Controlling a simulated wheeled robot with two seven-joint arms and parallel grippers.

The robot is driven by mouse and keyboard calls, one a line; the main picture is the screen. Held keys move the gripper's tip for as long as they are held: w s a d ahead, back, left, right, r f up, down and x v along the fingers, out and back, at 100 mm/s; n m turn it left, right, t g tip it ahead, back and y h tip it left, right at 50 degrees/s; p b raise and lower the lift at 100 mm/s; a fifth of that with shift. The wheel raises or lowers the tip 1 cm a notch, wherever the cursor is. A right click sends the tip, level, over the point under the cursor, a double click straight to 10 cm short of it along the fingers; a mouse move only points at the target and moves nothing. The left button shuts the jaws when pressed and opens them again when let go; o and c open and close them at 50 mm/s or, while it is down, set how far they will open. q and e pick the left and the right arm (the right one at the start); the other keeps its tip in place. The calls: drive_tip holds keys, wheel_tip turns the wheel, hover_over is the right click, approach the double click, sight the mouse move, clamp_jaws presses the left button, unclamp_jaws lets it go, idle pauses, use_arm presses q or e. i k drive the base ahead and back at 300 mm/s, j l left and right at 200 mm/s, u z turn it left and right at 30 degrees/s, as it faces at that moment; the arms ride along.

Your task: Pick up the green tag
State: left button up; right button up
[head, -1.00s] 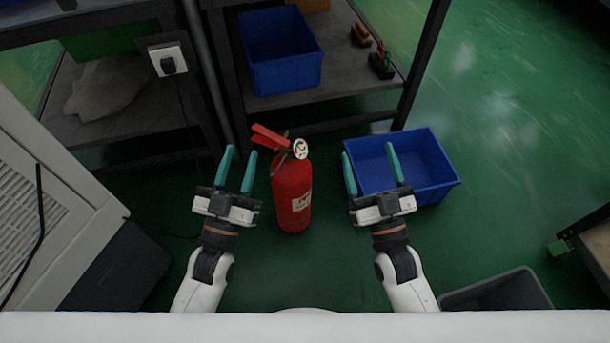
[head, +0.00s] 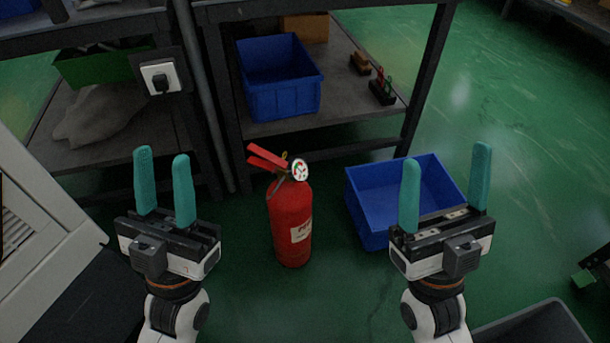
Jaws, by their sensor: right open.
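A small green upright piece (head: 389,83), which may be the green tag, stands beside a red one in a black block (head: 382,96) on the lower shelf. It is too small to make out clearly. My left gripper (head: 162,155) is open and empty, in front of the shelving to the left of the fire extinguisher. My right gripper (head: 447,155) is open wider and empty, in front of the blue floor bin. Both are nearer to me than the shelf, apart from the green piece.
A red fire extinguisher (head: 290,225) stands on the floor between my grippers. A blue bin (head: 375,220) is on the floor beside it.

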sight(388, 86)
drive_tip(key=i+l+u, duration=0.2)
drive_tip(key=i+u, duration=0.15)
drive_tip(key=i, duration=0.15)
drive_tip(key=i+l+u, duration=0.35)
drive_tip(key=i, duration=0.15)
